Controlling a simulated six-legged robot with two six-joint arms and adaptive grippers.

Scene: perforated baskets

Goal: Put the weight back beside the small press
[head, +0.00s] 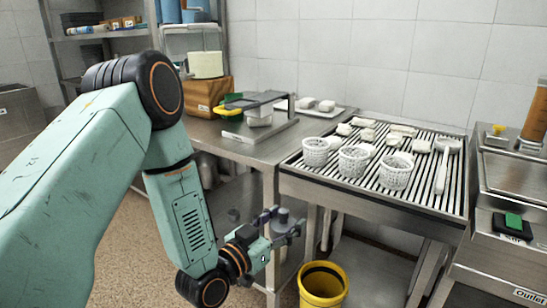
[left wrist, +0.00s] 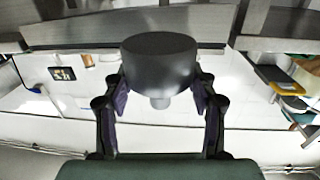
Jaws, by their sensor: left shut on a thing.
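The weight (left wrist: 160,62) is a dark grey cylinder with a narrower stub, between the two fingers of my left gripper (left wrist: 160,95) in the left wrist view. In the head view my left gripper (head: 284,226) is shut on the weight (head: 281,214), low in front of the steel table and below its top. The small press (head: 262,100) appears to be the grey lever device with a yellow-green handle on the table, with a white block under its arm. The gripper is apart from it. My right gripper is not in view.
The steel table (head: 232,143) has bare top in front of the press. To the right, a slatted drain table (head: 440,192) holds white perforated baskets (head: 354,160), white pieces and a ladle. A yellow bucket (head: 322,288) stands on the floor right of the gripper. A wooden crate (head: 205,95) stands behind.

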